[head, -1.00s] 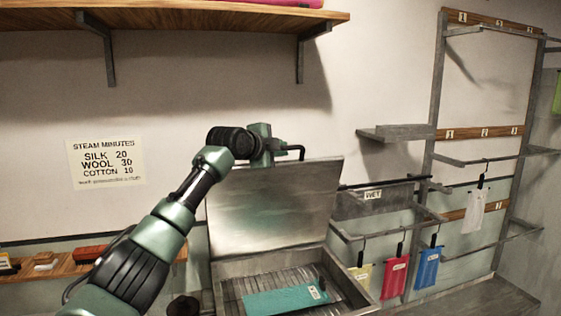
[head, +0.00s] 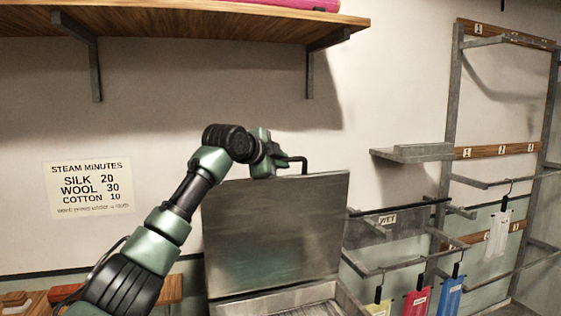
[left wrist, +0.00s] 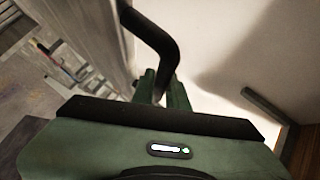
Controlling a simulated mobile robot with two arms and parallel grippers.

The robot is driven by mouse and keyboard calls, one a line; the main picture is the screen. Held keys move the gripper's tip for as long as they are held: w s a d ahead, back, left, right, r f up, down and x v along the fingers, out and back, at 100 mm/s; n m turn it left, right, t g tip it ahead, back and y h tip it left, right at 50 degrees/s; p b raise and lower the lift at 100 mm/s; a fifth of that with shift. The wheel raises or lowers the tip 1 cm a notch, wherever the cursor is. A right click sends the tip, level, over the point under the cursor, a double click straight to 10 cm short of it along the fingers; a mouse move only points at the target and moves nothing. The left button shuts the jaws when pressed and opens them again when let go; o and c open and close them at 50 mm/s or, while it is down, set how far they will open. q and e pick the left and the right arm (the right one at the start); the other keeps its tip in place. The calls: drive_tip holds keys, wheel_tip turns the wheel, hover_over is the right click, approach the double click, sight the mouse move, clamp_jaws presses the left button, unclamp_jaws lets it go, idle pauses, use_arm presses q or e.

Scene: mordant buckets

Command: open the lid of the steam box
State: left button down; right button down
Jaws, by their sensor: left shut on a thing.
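The steam box (head: 318,297) is a metal box at the bottom of the head view, with a slatted inside. Its lid (head: 272,235) is a plain metal sheet that stands up, nearly upright, at the back of the box. The box's mouth is uncovered, and its lower part is cut off by the frame. My left gripper (head: 277,163) is at the lid's top edge, shut on the dark bent lid handle (head: 299,159). The handle also shows in the left wrist view (left wrist: 152,38), running down to the fingers. My right gripper is not in view.
A wooden shelf (head: 200,22) on brackets hangs above my left arm. A steam minutes sign (head: 90,188) is on the wall. To the right are a small grey ledge (head: 412,153) and a rack with rails, with several coloured tags hanging low.

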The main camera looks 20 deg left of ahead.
use_arm(q)
drive_tip(key=c, duration=1.4)
unclamp_jaws()
drive_tip(key=shift+f, duration=0.15)
drive_tip(key=shift+w, duration=0.15)
drive_tip(key=shift+s+a+b, duration=0.15)
drive_tip(key=shift+s+b, duration=0.3)
drive_tip(key=shift+b, duration=0.05)
drive_tip(key=b+v, duration=0.3)
drive_tip(key=v, duration=0.4)
drive_tip(key=shift+w, duration=0.1)
